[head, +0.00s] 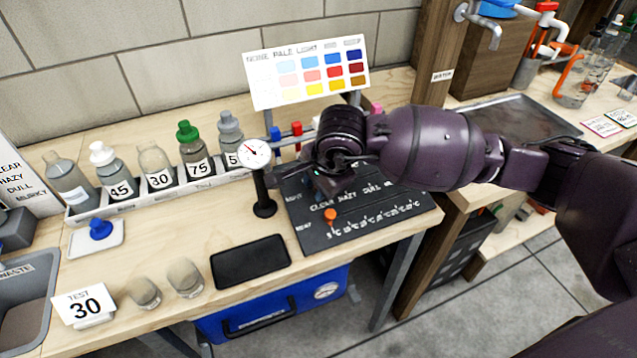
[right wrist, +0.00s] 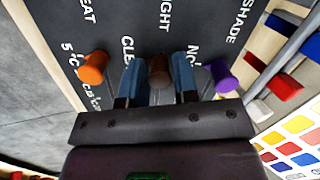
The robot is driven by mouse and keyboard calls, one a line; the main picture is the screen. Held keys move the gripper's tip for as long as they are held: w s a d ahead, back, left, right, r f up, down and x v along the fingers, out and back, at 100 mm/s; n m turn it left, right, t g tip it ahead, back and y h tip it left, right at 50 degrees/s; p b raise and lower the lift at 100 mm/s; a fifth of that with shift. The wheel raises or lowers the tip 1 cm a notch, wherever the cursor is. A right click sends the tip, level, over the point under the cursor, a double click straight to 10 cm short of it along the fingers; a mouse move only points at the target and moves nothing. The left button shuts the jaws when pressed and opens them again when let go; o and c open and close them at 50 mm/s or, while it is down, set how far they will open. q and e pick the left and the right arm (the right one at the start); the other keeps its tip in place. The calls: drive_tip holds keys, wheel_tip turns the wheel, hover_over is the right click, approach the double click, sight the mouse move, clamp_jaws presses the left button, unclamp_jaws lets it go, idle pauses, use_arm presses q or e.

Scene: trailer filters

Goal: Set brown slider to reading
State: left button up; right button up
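The dark slider board (head: 375,222) lies on the bench, with printed words and a scale along its front edge. In the right wrist view the brown slider knob (right wrist: 159,70) stands between the two blue fingers of my right gripper (right wrist: 159,84). The fingers lie close against both sides of the knob, so the gripper looks shut on it. In the head view my right gripper (head: 332,185) is low over the board and the brown knob is hidden. The reading under the brown knob cannot be made out. My left gripper is not in view.
An orange knob (right wrist: 93,67) and a purple knob (right wrist: 222,78) flank the brown one. A dial gauge (head: 254,153) stands left of the board, a colour chart (head: 308,102) behind it. A black pad (head: 250,262) and a "30" test card (head: 84,306) lie left.

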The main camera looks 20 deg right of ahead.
sight(365, 176)
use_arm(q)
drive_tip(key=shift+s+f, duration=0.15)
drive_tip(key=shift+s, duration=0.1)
use_arm(e)
clamp_jaws()
drive_tip(key=shift+d, duration=0.1)
drive_tip(key=d, duration=1)
drive_tip(key=shift+w, duration=0.2)
drive_tip(key=shift+d, duration=0.55)
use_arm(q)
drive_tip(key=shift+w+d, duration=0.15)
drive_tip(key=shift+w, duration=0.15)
use_arm(e)
drive_tip(key=shift+o, duration=1.9)
unclamp_jaws()
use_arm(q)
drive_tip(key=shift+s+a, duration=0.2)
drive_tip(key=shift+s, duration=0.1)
